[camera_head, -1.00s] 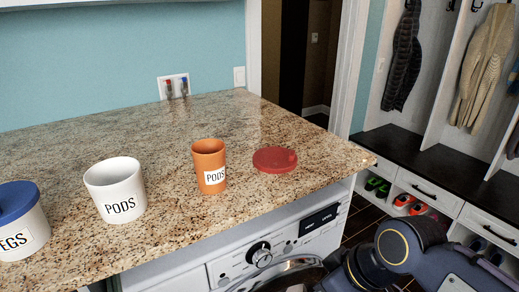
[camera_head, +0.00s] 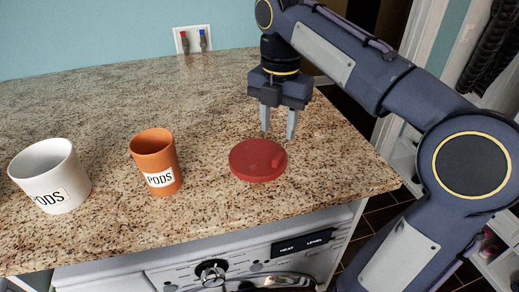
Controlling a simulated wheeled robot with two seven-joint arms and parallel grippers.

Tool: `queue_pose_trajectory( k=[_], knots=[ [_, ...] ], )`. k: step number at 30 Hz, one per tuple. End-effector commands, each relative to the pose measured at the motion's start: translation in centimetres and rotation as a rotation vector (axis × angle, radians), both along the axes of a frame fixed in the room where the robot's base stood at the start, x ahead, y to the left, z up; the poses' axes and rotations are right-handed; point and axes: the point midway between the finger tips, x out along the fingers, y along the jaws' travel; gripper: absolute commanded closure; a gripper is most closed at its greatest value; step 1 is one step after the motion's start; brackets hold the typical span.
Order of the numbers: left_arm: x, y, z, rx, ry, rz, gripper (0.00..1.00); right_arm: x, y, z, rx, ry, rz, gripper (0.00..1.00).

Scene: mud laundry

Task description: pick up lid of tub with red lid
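The red lid (camera_head: 251,162) lies flat on the granite counter, with a small raised knob on its right side. My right gripper (camera_head: 278,131) points down just behind and above the lid's right part. Its two fingers are apart with nothing between them. An orange tub (camera_head: 152,152) labelled PODS stands to the left of the lid, apart from it and with no lid on. My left gripper is not in view.
A white tub (camera_head: 48,168) labelled PODS stands without a lid at the far left. The granite counter (camera_head: 120,95) is clear behind the tubs. Its front edge runs above a washing machine (camera_head: 245,268). Cubbies are at the right.

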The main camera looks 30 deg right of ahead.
Motion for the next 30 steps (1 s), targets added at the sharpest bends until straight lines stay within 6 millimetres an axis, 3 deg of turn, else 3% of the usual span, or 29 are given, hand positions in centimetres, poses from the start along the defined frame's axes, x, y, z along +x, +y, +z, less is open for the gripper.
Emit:
queue_pose_trajectory(
  k=[15,24,30],
  knots=[
    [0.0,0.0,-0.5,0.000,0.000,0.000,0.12,-0.5,-0.2,-6.7,0.000,0.001,-0.004,0.60],
    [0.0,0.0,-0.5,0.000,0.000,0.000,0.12,-0.5,-0.2,-7.2,0.001,-0.002,-0.004,0.60],
    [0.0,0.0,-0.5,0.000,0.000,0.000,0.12,-0.5,-0.2,-7.2,0.001,-0.002,-0.004,0.85]
  ],
)
